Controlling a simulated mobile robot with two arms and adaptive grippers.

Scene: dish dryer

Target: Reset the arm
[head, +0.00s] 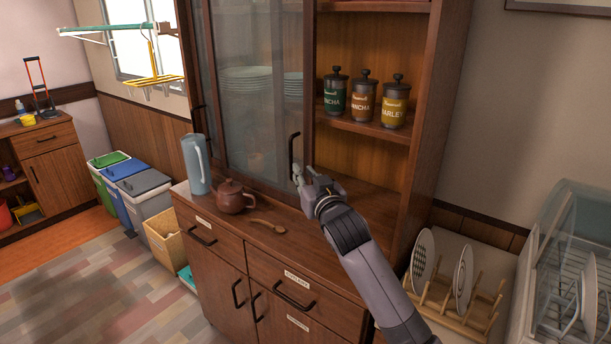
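My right arm reaches in from the lower right, over the counter of the wooden cabinet (345,279). My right gripper (298,172) is at the black handle (292,150) of the cabinet's sliding glass door (245,95). Its fingers are small and partly overlap each other in the head view, so I cannot tell whether they are open or shut, or whether they touch the handle. The glass door covers the left part of the upper cabinet, with stacked plates behind it. The right part stands open. My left gripper is not in view.
A blue pitcher (195,164), a brown teapot (231,197) and a wooden spoon (268,226) stand or lie on the counter. Three canisters (363,101) stand on the open shelf. A wooden plate rack (455,303) and a dish dryer (570,270) are at the right.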

